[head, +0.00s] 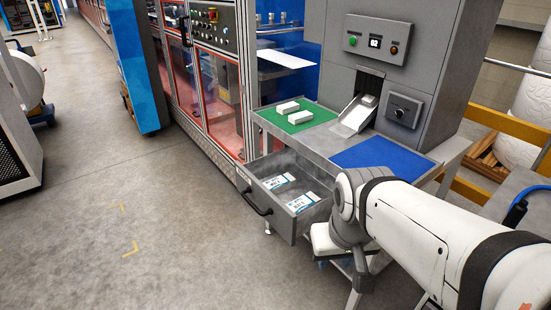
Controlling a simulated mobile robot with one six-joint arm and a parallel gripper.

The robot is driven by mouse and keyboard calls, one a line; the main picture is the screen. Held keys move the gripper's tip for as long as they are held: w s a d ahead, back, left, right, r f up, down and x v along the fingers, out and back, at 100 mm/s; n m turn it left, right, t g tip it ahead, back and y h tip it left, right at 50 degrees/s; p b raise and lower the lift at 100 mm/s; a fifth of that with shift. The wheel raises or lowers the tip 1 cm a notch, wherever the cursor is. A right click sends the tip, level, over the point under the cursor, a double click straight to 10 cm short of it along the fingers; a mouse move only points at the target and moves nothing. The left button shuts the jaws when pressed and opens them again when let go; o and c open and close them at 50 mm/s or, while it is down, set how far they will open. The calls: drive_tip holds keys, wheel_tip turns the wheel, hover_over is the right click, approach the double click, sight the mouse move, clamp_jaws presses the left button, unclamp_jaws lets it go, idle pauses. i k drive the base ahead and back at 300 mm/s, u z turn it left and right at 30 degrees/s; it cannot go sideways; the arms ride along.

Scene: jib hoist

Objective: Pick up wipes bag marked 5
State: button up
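An open grey drawer (262,209) with a black handle holds two white bags with blue and dark print. One bag (278,182) lies toward the back and left, the other bag (303,202) lies nearer and to the right. Both lie flat and apart. Their marks are too small to read, so I cannot tell which is marked 5. My white arm comes in from the right and bends down just right of the drawer.
Above the drawer, a grey worktop has a green mat (313,121) with two white packs (299,116) and an empty blue mat (381,158). A chute (357,114) stands between them under a control cabinet (395,55). Open floor (150,215) lies to the left.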

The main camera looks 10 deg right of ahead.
sight(300, 205)
drive_tip(key=z, duration=0.05)
drive_tip(key=k, duration=0.45)
drive_tip(key=u, duration=0.2)
drive_tip(key=i, duration=1.6)
drive_tip(key=z, duration=0.9)
